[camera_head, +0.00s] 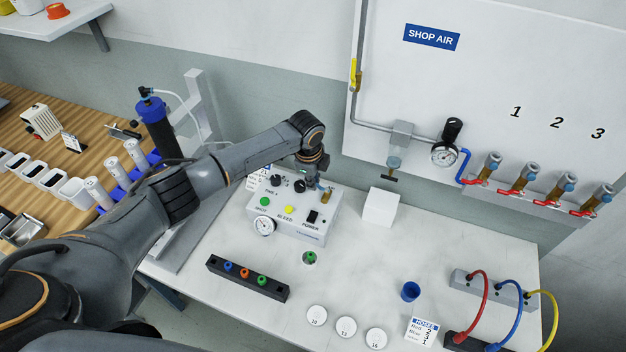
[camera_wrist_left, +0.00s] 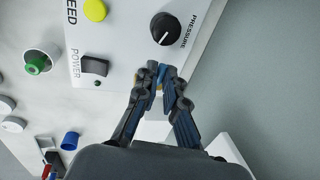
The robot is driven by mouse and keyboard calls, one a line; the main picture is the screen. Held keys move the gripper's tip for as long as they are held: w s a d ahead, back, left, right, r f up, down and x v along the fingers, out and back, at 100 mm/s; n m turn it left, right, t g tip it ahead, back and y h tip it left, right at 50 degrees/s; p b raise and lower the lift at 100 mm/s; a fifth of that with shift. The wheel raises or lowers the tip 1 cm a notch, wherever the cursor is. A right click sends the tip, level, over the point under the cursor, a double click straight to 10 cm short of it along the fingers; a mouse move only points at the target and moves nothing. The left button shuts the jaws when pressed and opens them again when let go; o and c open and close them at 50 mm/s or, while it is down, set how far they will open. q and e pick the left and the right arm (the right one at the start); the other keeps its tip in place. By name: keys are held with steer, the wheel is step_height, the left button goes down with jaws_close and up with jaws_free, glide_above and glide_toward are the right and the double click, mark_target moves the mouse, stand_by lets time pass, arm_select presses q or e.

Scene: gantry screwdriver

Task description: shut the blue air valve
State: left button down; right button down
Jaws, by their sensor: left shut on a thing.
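The blue air valve, a small brass fitting with a blue handle (camera_head: 326,195), sits on the right part of the white control box (camera_head: 287,228). My left gripper (camera_head: 318,181) reaches down over the box from the upper left, at the valve. In the left wrist view its fingertips (camera_wrist_left: 160,72) are close together, shut on the valve's blue handle. A bit of blue and brass shows between and behind the fingers. The fingers cover most of the handle, so I cannot tell which way it points. My right gripper is in neither view.
The pressure knob (camera_wrist_left: 165,28) and black power switch (camera_wrist_left: 95,67) are close to the fingers. A white block (camera_head: 381,208) stands right of the box. Wall outlets with red levers (camera_head: 505,190) are at the right. The table's middle is mostly clear.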

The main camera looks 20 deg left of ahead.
arm_select(q)
steer(key=shift+w+r, duration=0.15)
steer(key=shift+r, duration=0.05)
steer(key=c, duration=1.4)
jaws_free()
steer(key=shift+f, duration=0.1)
steer(key=shift+c, duration=0.2)
step_height(320, 180, up, 12)
steer(key=s, duration=0.2)
steer(key=shift+s, duration=0.25)
steer(key=shift+f, duration=0.15)
